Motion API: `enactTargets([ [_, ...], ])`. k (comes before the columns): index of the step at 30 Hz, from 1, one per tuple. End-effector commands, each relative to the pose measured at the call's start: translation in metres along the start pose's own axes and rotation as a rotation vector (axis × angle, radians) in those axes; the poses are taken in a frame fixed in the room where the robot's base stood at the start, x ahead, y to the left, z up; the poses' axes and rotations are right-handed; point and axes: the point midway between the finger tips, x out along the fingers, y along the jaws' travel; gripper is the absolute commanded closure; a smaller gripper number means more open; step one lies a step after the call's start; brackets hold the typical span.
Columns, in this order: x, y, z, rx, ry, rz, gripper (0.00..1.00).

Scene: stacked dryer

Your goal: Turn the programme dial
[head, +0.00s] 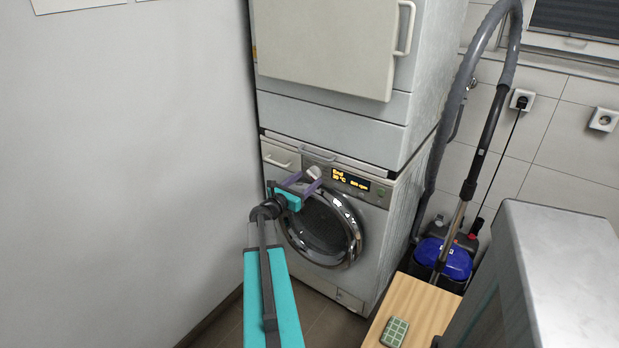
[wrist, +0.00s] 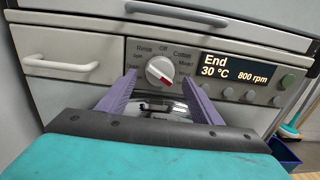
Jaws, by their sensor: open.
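The programme dial (wrist: 160,71) is a round white knob with a red mark on the washing machine's front panel. Words such as Rinse, Off and Cotton stand around it. In the head view the dial (head: 314,172) is small, beside the lit display. My gripper (wrist: 161,82) has purple fingers spread apart, one to each side of the dial in the wrist view. I cannot tell whether the fingers reach the knob's depth. My gripper also shows in the head view (head: 304,184), open and close to the panel.
The display (wrist: 239,69) reads End, 30 °C, 800 rpm. A drawer handle (wrist: 62,64) is left of the dial. The round door (head: 322,228) lies below. A dryer (head: 330,45) is stacked above. A vacuum cleaner (head: 443,258) and wooden surface (head: 418,308) stand right.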

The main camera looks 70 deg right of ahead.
Motion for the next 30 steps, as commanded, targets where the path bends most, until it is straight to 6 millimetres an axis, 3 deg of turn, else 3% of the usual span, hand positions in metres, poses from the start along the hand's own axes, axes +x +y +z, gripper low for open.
enactTargets([
  [8, 0.023, 0.000, 0.000, 0.000, 0.000, -0.001, 0.41],
  [20, 0.025, 0.000, 0.000, 0.000, 0.000, 0.000, 0.41],
  [27, 0.025, 0.000, 0.000, 0.000, 0.000, 0.000, 0.80],
  [30, 0.025, 0.000, 0.000, 0.000, 0.000, 0.000, 0.82],
])
